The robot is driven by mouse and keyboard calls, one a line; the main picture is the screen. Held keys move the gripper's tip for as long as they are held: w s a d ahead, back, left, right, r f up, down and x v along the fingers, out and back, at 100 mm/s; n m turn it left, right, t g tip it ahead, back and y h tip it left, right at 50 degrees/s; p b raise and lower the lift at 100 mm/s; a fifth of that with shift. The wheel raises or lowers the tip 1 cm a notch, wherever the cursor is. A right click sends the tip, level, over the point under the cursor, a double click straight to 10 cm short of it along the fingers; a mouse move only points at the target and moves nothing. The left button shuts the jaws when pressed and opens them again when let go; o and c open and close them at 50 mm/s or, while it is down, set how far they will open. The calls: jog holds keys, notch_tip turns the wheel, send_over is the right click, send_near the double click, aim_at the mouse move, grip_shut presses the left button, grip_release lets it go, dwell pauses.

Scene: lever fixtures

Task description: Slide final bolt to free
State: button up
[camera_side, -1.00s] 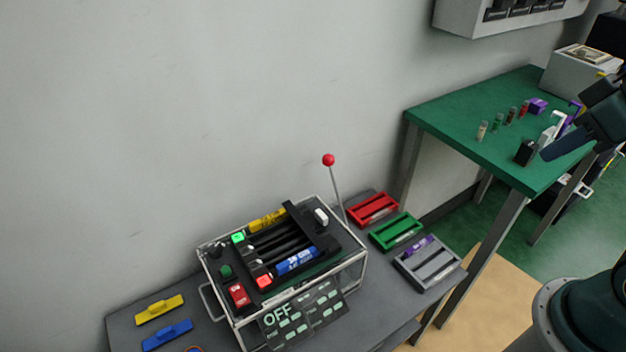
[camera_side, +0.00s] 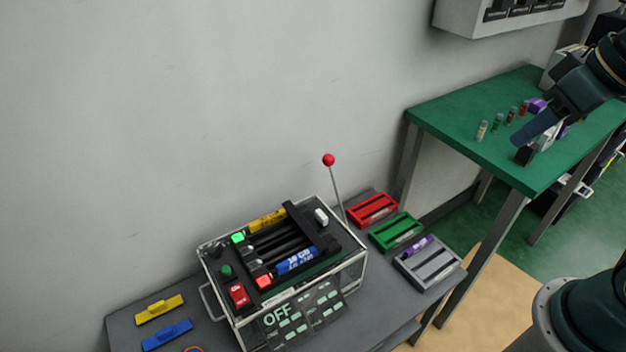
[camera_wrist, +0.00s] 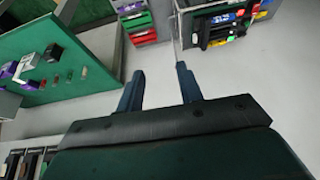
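No part is plainly marked as the final bolt. A clear-walled machine (camera_side: 362,270) stands on the grey bench, with dark parallel rods on top. A yellow cylinder (camera_side: 267,220) lies at the rods' far side and a blue cylinder (camera_side: 297,261) at the near side. A lever with a red ball knob (camera_side: 328,160) stands upright at its back right. A panel reading OFF (camera_side: 277,315) is at its front. My gripper (camera_wrist: 161,88) is open and empty. In the side view my gripper (camera_side: 524,139) is over the green table, far from the machine.
Several small vials (camera_side: 497,122) stand on the green table (camera_side: 455,117). Yellow (camera_side: 159,309) and blue (camera_side: 167,335) pieces lie left.

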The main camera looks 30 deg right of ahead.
jog(key=w+a+g, duration=0.1)
jog(key=w+a, duration=0.2)
jog(key=w, duration=0.7)
jog(key=g, duration=0.4)
send_over(321, 214)
notch_tip(321, 214, down, 21)
jog(key=shift+f, duration=0.1)
notch_tip(321, 214, down, 14)
jog(key=shift+r, duration=0.25)
